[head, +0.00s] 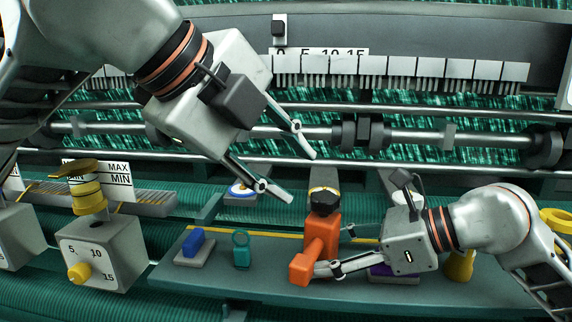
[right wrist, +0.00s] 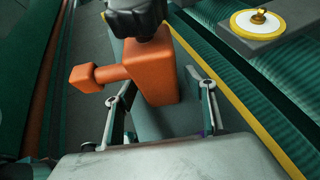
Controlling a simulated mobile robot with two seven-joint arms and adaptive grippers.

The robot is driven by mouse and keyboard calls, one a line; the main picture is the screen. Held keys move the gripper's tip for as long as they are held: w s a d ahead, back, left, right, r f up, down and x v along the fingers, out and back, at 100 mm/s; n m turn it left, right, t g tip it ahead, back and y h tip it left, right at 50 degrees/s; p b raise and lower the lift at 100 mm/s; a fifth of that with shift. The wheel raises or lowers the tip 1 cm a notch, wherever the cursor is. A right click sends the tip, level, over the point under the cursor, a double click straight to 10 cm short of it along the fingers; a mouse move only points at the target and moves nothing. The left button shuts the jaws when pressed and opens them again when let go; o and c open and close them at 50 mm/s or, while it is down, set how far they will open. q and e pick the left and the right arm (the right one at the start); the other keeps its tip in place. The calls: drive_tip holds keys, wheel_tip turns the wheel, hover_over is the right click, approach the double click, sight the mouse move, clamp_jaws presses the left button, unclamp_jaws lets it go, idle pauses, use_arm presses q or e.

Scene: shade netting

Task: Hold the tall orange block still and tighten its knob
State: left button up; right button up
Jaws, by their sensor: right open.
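The tall orange block (head: 322,232) stands upright on the green bench, with a side arm ending in a small cube (head: 302,270). A black knob (head: 325,200) with a pale top sits on it. My left gripper (head: 302,177) is open and empty, above and left of the knob, apart from it. My right gripper (head: 335,250) is open low at the block's right side. In the right wrist view, its fingers (right wrist: 160,82) reach toward the block (right wrist: 155,70) from either side; I cannot tell whether they touch. The knob (right wrist: 135,18) is cut by the top edge there.
A blue block (head: 193,243) and a teal piece (head: 241,249) stand on the bench left of the orange block. A grey box with a yellow knob (head: 79,273) is farther left. A purple piece (head: 393,271) lies partly under my right gripper. A yellow-ringed disc (right wrist: 257,23) lies behind.

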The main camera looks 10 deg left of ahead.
clamp_jaws()
idle(1.0)
use_arm(q)
drive_tip(key=shift+o, duration=1.4)
drive_tip(key=m+g+y, duration=0.1)
drive_tip(key=g+y, duration=0.4)
drive_tip(key=y, duration=0.1)
approach(325, 196)
drive_tip(key=shift+w+a+f, duration=0.15)
drive_tip(key=shift+a+f, duration=0.05)
drive_tip(key=shift+f, duration=0.35)
drive_tip(key=shift+x, duration=4.45)
